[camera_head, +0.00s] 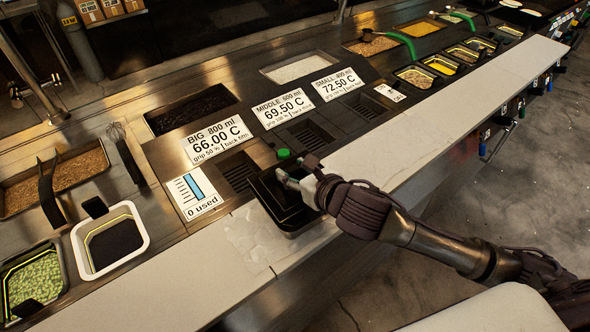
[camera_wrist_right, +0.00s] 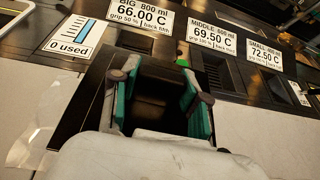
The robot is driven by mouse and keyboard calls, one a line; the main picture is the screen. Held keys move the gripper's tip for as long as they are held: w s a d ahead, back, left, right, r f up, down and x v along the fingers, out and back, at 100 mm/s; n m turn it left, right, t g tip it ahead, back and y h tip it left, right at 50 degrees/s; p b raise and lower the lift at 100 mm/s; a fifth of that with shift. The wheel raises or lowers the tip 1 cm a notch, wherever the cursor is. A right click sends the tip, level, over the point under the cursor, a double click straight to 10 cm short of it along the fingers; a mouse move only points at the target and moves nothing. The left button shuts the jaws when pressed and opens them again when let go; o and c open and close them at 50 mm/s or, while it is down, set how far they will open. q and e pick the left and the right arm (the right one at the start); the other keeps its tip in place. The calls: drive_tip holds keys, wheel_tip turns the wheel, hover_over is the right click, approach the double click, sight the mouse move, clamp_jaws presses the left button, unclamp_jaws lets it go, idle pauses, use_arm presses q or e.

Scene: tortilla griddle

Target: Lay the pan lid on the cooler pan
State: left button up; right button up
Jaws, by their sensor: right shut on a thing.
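In the right wrist view the gripper's green-padded fingers (camera_wrist_right: 160,100) stand on either side of the black thing (camera_wrist_right: 88,108). I cannot tell whether this is the pan lid or a container. Its underside contact is unclear. My left gripper is not in view.
Behind stand signs reading 66.00 C (camera_head: 217,141), 69.50 C (camera_head: 283,108) and 72.50 C (camera_head: 338,84). A white-rimmed tray (camera_head: 79,252) and a bin of green bits (camera_head: 33,284) are at left. The pale front ledge (camera_head: 420,125) is clear to the right.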

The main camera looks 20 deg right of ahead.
sight(297, 173)
drive_tip(key=shift+f, duration=0.25)
drive_tip(key=shift+s+f, duration=0.1)
drive_tip(key=shift+f, duration=0.15)
drive_tip(key=o, duration=1.2)
drive_tip(key=shift+r, duration=0.3)
drive_tip(key=b+v, duration=0.1)
drive_tip(key=v, duration=0.5)
drive_tip(key=shift+r, duration=0.15)
drive_tip(key=shift+p+v, duration=3)
drive_tip(key=shift+p, duration=0.05)
